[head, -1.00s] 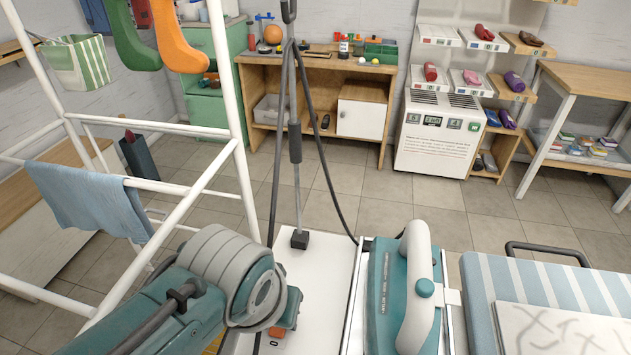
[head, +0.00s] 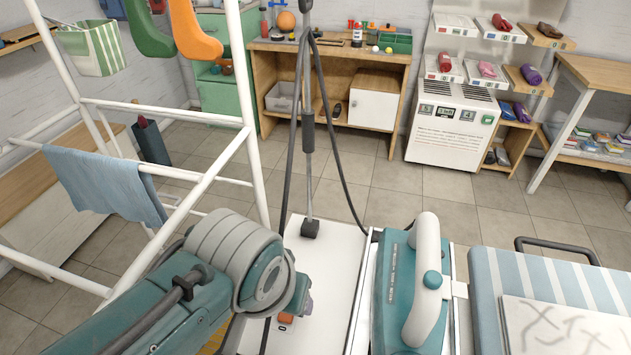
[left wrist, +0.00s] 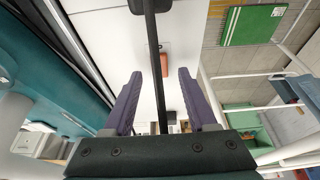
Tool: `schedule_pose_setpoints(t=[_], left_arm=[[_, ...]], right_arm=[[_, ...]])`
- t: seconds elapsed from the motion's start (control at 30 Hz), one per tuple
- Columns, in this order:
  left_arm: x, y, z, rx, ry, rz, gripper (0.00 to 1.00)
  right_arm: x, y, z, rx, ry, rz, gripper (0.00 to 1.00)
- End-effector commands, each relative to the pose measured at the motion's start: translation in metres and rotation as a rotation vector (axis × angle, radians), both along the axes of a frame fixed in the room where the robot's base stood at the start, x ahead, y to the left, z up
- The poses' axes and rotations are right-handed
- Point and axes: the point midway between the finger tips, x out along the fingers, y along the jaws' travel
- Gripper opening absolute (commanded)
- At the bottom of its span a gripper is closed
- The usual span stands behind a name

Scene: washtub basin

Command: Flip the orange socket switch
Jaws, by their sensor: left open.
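The orange socket switch (head: 286,318) sits on the white board (head: 328,248), just below the end of my left arm in the head view. In the left wrist view the orange switch (left wrist: 165,66) shows ahead of the fingertips, partly behind a dark cable. My left gripper (left wrist: 160,74) is open, with its two purple fingers apart and nothing gripped. The dark cable passes through the view between the fingers. In the head view only a bit of a purple finger shows by the switch; the arm hides the rest. My right gripper is not in view.
A teal iron (head: 412,285) stands on the board's right, beside a striped ironing pad (head: 545,268). A cable and pole (head: 308,150) rise from the board. A white drying rack (head: 165,109) with a blue towel (head: 105,187) stands left.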

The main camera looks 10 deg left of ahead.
Motion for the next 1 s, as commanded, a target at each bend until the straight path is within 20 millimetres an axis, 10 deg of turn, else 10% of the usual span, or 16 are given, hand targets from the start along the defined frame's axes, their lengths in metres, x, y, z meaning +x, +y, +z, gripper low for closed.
schedule_pose_setpoints(t=[0.43, 1.0], left_arm=[[-0.024, 0.001, 0.074, 0.000, -0.001, 0.000, 0.57], [-0.028, 0.001, 0.083, 0.000, 0.000, -0.001, 0.57]], right_arm=[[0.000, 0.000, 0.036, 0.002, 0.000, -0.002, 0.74], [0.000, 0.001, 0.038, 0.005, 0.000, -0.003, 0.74]])
